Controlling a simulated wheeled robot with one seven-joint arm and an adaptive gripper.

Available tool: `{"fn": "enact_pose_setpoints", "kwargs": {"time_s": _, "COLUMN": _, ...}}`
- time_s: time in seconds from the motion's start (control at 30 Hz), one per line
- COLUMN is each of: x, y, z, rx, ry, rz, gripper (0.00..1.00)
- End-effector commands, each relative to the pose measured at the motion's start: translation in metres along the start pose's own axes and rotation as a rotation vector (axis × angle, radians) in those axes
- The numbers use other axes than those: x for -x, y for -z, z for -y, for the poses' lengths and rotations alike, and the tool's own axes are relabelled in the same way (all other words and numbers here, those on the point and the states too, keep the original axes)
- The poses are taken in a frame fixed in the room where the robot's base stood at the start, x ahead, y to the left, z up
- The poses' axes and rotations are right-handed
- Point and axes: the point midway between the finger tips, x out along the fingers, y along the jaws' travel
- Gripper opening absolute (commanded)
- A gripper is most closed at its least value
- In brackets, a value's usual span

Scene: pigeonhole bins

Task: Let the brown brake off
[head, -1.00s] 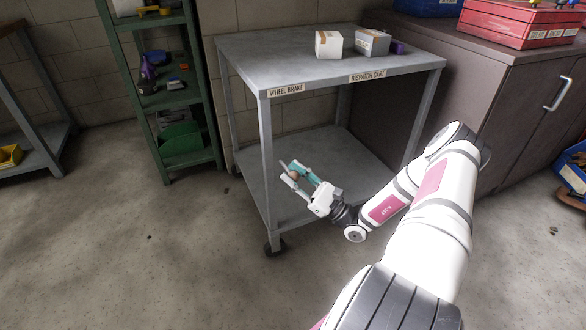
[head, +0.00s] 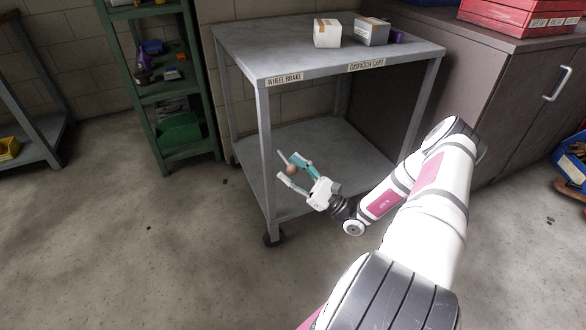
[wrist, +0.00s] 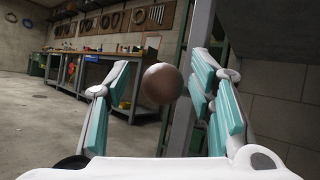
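A brown ball-shaped knob (head: 292,170) is by the front left leg of the grey cart (head: 240,60), below the label "WHEEL BRAKE" (head: 284,79). My gripper (head: 288,167) is open, with its teal-padded fingers on either side of the knob. In the wrist view the knob (wrist: 161,84) is between the fingers, nearer the right one. A clear gap shows on its left, and I cannot tell whether the right finger touches it. A thin light rod shows near the knob in the head view. How the knob is mounted is mostly hidden.
Two boxes, one white (head: 327,33) and one grey (head: 371,31), stand on the cart's top. A green shelf (head: 178,100) is to the left and a brown cabinet (head: 505,90) to the right. Floor in front of the cart is clear.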

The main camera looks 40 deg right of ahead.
Motion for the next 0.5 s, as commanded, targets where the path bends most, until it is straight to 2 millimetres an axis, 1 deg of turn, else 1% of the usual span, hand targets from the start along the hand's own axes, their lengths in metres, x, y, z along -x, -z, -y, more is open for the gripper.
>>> {"fn": "enact_pose_setpoints", "kwargs": {"time_s": 0.17, "x": -0.001, "y": -0.002, "z": 0.001, "rx": 0.004, "ry": 0.000, "rz": 0.005, "gripper": 0.49}}
{"fn": "enact_pose_setpoints", "kwargs": {"time_s": 0.27, "x": 0.004, "y": -0.002, "z": 0.002, "rx": 0.005, "ry": 0.001, "rz": 0.006, "gripper": 0.49}}
{"fn": "enact_pose_setpoints", "kwargs": {"time_s": 0.37, "x": 0.015, "y": -0.002, "z": 0.002, "rx": 0.005, "ry": 0.002, "rz": 0.005, "gripper": 0.49}}
{"fn": "enact_pose_setpoints", "kwargs": {"time_s": 0.5, "x": 0.043, "y": -0.001, "z": 0.002, "rx": 0.006, "ry": 0.003, "rz": 0.004, "gripper": 0.49}}
